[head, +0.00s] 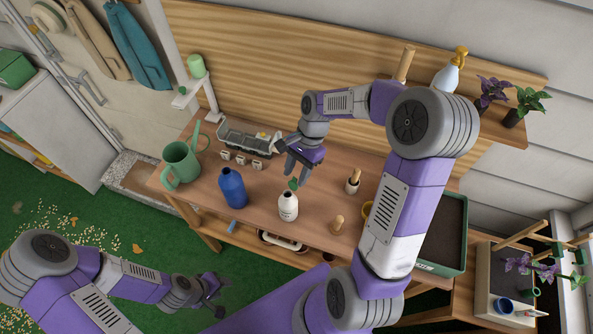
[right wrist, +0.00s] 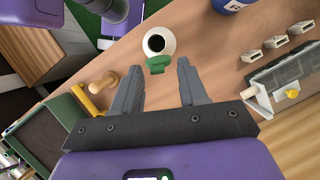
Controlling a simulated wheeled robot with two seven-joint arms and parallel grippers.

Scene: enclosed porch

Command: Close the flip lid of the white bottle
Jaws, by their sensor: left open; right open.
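The white bottle (head: 288,208) stands upright on the wooden bench, with a dark label mark on its front. Its green flip lid (head: 293,184) is open and stands up at the bottle's back. In the right wrist view the bottle (right wrist: 168,33) shows its dark round mouth from above, and the green lid (right wrist: 157,64) lies between the fingertips in the picture. My right gripper (head: 294,168) is open just above and behind the lid; I cannot tell whether it touches. My left gripper (head: 217,299) is open and empty, low at the left, away from the bottle.
A blue bottle (head: 232,188) stands left of the white one. A green watering can (head: 181,163) is further left. A grey tray (head: 247,138) and several small white blocks lie behind. A wooden-handled tool (head: 337,225) stands to the right.

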